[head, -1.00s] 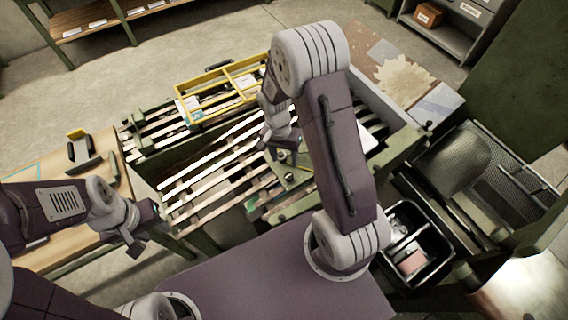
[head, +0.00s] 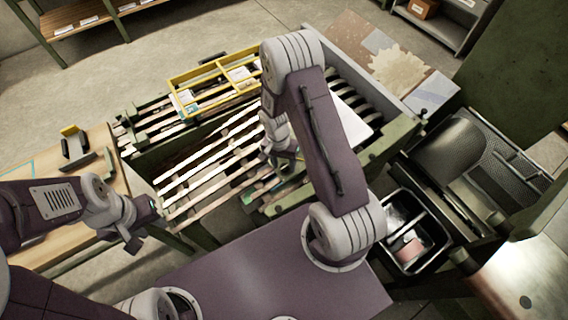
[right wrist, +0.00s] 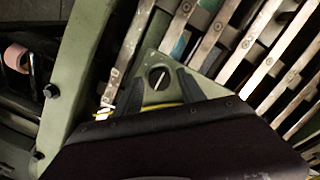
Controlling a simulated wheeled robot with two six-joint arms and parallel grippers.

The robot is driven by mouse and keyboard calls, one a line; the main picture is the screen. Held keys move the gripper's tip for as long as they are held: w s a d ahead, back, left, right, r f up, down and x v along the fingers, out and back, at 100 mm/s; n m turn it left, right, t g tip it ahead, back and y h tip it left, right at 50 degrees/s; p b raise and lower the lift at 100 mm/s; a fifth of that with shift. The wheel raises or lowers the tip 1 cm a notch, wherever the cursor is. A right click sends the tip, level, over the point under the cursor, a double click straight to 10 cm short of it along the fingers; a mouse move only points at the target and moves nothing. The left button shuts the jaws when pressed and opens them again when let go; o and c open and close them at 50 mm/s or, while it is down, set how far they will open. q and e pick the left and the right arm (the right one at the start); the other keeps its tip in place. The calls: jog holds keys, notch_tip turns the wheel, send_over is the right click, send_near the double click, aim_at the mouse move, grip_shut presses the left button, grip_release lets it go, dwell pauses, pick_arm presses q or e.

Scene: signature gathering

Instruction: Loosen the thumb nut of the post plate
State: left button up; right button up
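In the right wrist view the thumb nut (right wrist: 158,77) is a dark round knob with a pale bar across its top. It sits on the green post plate (right wrist: 150,58), which lies against slanted metal slats. My right gripper (right wrist: 160,80) is open, its two dark fingers apart on either side of the nut; I cannot tell whether they touch it. In the head view my right gripper (head: 283,155) is low over the slats, and the arm hides most of the plate and the nut. My left gripper (head: 143,226) looks open and empty beside the wooden table.
A yellow divided frame (head: 212,85) rests on the back of the slatted rack (head: 215,160). A black two-part bin (head: 412,235) stands right of my right arm. A wooden table (head: 45,180) is at the left. A green rail (right wrist: 75,95) runs beside the plate.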

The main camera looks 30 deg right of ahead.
grip_shut()
jog(key=shift+n, duration=0.3)
jog(key=n, duration=0.3)
jog(key=shift+n+h, duration=0.3)
jog(key=n, duration=0.4)
jog(key=shift+a+n+g+h+p, duration=0.1)
jog(key=shift+n+g+h+p, duration=0.2)
jog(key=shift+p, duration=0.05)
jog(key=n, duration=0.4)
jog(key=shift+a+n, duration=0.1)
jog(key=shift+n, duration=0.2)
jog(key=shift+n+h, duration=0.5)
jog(key=shift+n, duration=1.7)
